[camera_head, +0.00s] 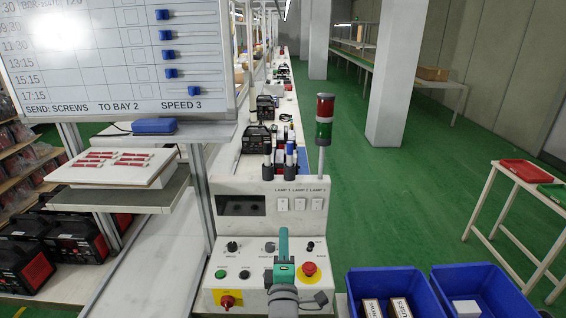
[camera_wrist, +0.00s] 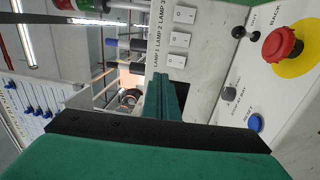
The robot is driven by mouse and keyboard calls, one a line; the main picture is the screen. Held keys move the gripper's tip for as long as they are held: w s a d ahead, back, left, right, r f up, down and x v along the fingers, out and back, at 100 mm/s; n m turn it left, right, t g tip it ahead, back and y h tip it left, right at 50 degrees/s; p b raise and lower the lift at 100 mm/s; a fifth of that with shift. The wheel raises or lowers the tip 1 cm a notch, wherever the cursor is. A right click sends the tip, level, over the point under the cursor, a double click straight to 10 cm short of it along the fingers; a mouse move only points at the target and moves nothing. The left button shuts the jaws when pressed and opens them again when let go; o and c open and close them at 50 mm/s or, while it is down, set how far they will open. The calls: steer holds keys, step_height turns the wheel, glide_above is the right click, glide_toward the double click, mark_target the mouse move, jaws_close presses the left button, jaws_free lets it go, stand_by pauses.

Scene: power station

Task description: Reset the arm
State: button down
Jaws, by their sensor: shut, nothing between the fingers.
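My gripper (camera_head: 283,234) is teal and sits above the sloped control panel (camera_head: 232,289), in front of the white switch box (camera_head: 313,204). Its fingers are together with nothing between them, and they point away from me. In the wrist view the shut fingers (camera_wrist: 165,92) show in front of the panel, turned sideways. My gripper and arm hide part of the panel's middle. I cannot tell its exact height above the panel.
A red mushroom button (camera_head: 309,268) is right of my gripper, a red-yellow switch (camera_head: 227,300) lower left. A signal tower (camera_head: 325,120) rises behind. Blue bins (camera_head: 386,274) stand right, a whiteboard (camera_head: 120,60) and shelf (camera_head: 120,197) left.

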steer(key=s+a+f+m+g, duration=0.15)
steer(key=s+f+m, duration=0.75)
steer(key=s+f, duration=1.2)
steer(key=s+d+m+g, duration=0.1)
steer(key=s+m, duration=0.7)
steer(key=s, duration=1.8)
steer(key=shift+s+d+r+m+g, duration=0.3)
steer(key=shift+s+m+g, duration=0.1)
steer(key=shift+g, duration=0.35)
